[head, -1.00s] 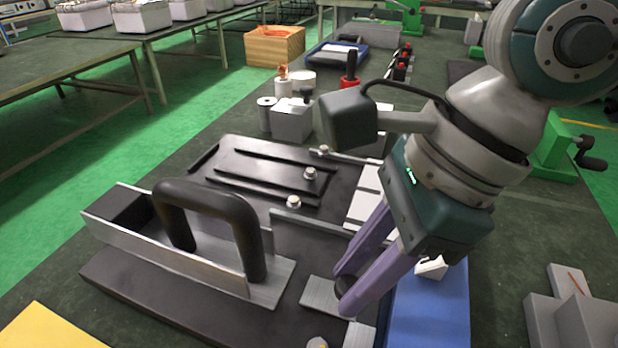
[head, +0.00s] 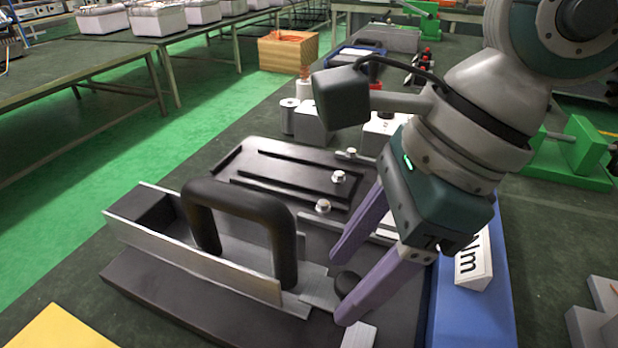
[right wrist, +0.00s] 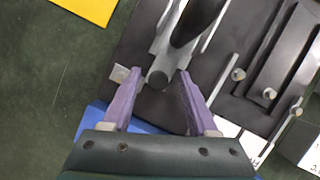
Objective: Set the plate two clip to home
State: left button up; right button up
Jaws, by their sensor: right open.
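A black round knob (head: 347,283) sits on a flat grey metal piece (head: 318,287) at the near end of a fixture. I take this for the clip, though I cannot tell which plate it belongs to. My right gripper (head: 340,288) is open, its purple fingers on either side of the knob. The knob also shows between the spread fingers in the right wrist view (right wrist: 157,79), with gaps on both sides. A black handle (head: 240,212) stands on a metal channel over the near black plate (head: 165,290). A ribbed black plate (head: 290,170) lies behind. My left gripper is out of view.
A blue base (head: 470,318) with a white labelled block (head: 474,262) lies right of the gripper. Grey stepped blocks (head: 597,325) stand at the right edge. A yellow sheet (head: 55,330) lies at the near left. Bolts (head: 338,177) stick up from the ribbed plate.

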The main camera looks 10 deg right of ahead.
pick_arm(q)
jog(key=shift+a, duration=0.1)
pick_arm(e)
jog(key=v, duration=1)
jog(key=shift+a, duration=0.1)
